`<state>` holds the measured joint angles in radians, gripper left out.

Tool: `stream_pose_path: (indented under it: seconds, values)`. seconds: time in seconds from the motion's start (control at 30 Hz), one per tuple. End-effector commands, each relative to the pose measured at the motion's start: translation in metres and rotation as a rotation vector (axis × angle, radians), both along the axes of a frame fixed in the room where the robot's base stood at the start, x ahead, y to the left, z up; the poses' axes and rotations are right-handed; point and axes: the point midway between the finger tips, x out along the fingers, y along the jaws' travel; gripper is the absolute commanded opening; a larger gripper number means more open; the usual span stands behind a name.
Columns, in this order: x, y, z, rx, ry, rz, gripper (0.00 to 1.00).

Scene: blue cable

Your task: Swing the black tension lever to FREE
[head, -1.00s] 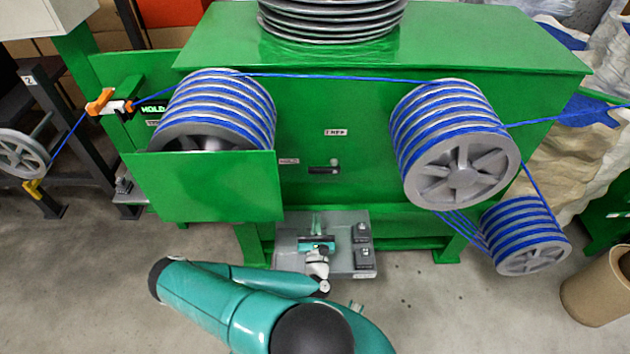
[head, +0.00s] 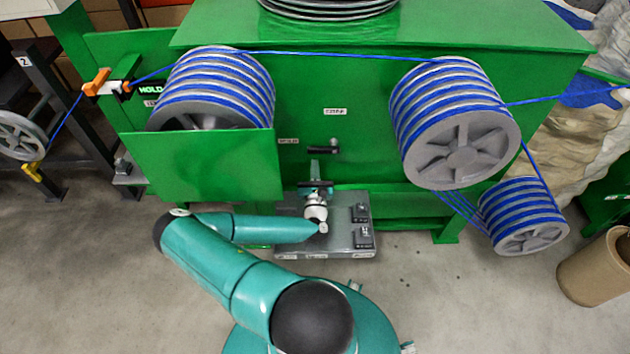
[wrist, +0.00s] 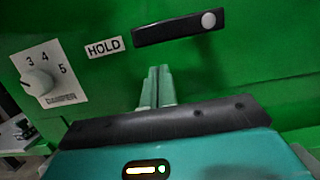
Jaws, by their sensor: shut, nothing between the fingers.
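The black tension lever (head: 322,150) is on the green machine's front panel. It lies nearly level, its free end left toward the HOLD label (head: 288,141) and its round grey pivot at the right end. The label above it (head: 335,112) is blurred. In the wrist view the lever (wrist: 165,32) is at the top, beside the HOLD label (wrist: 104,48). My gripper (head: 315,164) is shut and empty, just below the lever. In the wrist view its closed fingers (wrist: 157,82) point toward the panel, below the lever, with a gap showing between.
A DAMPER dial (wrist: 48,75) is left of the fingers in the wrist view. A green guard (head: 205,165) juts out at the left, below a cable-wound drum (head: 215,85). Another drum (head: 455,120) is at the right. A grey plate (head: 345,240) lies below my gripper.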

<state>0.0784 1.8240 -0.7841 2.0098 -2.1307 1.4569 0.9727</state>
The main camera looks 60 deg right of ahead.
Motion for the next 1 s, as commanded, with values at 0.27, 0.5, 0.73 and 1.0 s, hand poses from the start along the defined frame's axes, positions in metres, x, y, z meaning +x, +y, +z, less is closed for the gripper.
stream_pose_path:
  seconds: [0.27,0.5,0.73,1.0]
  values:
    - [-0.001,0.000,0.019,0.001,0.000,0.000,0.00]
    - [0.000,0.001,0.019,0.001,0.000,0.000,0.00]
    - [0.002,0.001,0.019,0.003,-0.006,0.000,0.00]
    - [0.011,0.000,0.021,0.017,-0.034,-0.001,0.00]
